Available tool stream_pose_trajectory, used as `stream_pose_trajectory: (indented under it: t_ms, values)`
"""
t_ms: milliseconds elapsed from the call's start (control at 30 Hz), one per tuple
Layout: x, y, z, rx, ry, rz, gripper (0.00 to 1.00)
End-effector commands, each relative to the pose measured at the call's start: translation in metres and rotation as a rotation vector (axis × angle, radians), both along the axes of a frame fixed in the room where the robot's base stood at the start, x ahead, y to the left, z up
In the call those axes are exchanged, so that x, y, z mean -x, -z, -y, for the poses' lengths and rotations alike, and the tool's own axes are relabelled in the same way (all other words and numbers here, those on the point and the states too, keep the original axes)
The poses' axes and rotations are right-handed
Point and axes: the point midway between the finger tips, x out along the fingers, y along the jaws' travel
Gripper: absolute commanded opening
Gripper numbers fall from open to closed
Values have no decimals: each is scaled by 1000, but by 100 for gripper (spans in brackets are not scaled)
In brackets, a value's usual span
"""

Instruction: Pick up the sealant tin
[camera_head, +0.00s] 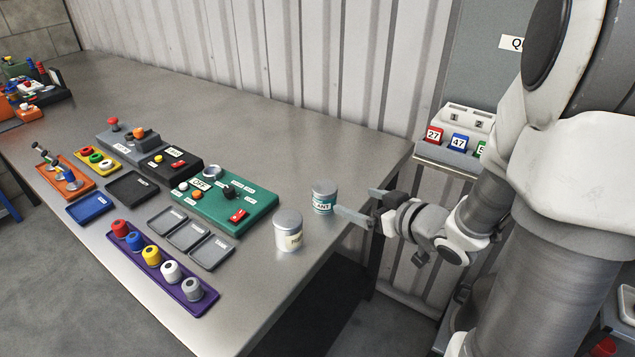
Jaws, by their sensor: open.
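The sealant tin (324,199) is a small teal-banded can with a metal lid and a partly readable label ending in "ANT". It stands upright on the metal workbench (330,150) near its right edge. My gripper (360,203) comes in from the right at about the tin's height, with its two fingers spread apart and pointing left.
A larger cream tin (288,231) stands close by at front left. A green control panel (223,203), grey trays (186,236) and a purple rack (158,265) of coloured knobs lie farther left. A numbered tag holder (460,130) is on the wall behind. The bench's back is clear.

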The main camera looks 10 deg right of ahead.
Motion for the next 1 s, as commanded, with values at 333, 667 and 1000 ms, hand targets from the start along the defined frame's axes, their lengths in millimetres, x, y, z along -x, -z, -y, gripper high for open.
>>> stream_pose_trajectory:
  t_ms: [333, 667, 1000]
  values:
    - [-57, 29, -27, -1, -6, -1, 100]
    - [-99, 45, -43, -1, -2, 0, 100]
    - [-132, 62, -56, 0, -2, 0, 100]
